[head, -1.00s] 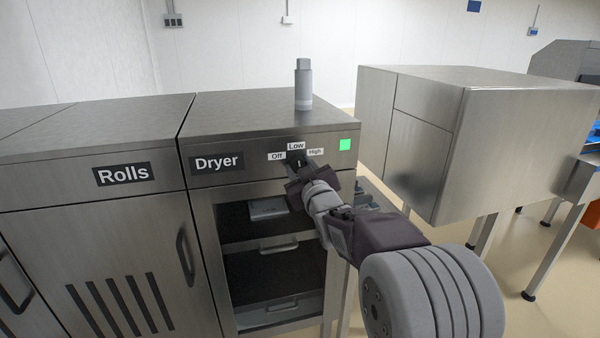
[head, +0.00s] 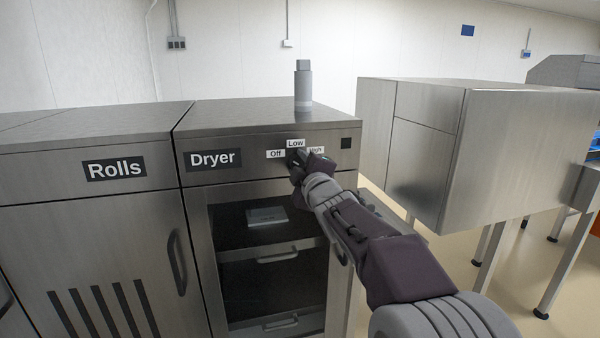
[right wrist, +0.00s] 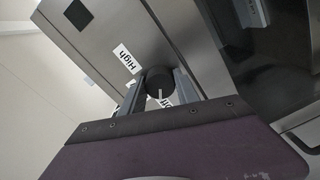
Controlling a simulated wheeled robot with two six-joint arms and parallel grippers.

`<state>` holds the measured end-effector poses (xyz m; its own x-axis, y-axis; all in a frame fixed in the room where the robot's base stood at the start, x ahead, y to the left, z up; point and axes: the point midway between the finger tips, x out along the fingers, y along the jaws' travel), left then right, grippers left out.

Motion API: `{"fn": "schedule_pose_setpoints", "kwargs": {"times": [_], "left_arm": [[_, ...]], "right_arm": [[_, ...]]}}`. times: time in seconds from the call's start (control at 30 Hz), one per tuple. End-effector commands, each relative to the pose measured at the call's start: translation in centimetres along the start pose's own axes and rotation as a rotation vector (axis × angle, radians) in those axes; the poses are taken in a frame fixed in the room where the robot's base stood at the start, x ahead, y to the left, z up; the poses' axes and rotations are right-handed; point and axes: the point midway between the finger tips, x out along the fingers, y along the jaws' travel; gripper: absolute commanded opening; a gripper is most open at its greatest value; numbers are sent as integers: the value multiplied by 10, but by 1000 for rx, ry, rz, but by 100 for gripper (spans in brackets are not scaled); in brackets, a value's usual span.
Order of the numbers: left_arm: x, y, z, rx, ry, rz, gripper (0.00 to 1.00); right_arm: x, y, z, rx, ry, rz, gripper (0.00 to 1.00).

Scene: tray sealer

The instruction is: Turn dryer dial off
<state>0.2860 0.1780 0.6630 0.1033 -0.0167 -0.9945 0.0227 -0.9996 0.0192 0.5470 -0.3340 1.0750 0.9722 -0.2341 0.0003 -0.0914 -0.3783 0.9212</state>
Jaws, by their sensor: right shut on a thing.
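The dryer dial is a dark round knob (right wrist: 158,80) with a white line, on the front panel of the Dryer cabinet (head: 262,172). My right gripper (right wrist: 157,92) has its two fingers on either side of the dial and is shut on it. In the head view my right gripper (head: 299,160) covers most of the dial. The labels Off (head: 275,154) and Low (head: 296,143) show, and High (head: 316,149) is partly covered. The square indicator (head: 346,142) on the right of the panel is dark. My left gripper is not in view.
A grey bottle-like cylinder (head: 303,88) stands on the dryer top. The Rolls cabinet (head: 80,205) adjoins on the left. A metal machine on legs (head: 500,150) stands to the right. The dryer's open front shows drawers with handles (head: 278,257).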

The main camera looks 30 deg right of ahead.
Motion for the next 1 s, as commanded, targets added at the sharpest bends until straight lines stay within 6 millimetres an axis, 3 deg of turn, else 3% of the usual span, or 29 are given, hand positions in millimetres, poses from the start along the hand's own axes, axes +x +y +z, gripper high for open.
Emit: {"fn": "schedule_pose_setpoints", "kwargs": {"times": [0.77, 0.8, 0.87, 1.0], "left_arm": [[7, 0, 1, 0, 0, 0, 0], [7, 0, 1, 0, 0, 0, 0], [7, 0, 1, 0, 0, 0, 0], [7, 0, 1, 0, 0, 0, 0]], "right_arm": [[0, 0, 0, -90, 0, -1, 0], [0, 0, 0, -90, 0, -1, 48], [0, 0, 0, -90, 0, -1, 59], [0, 0, 0, -89, 0, -1, 59]]}}
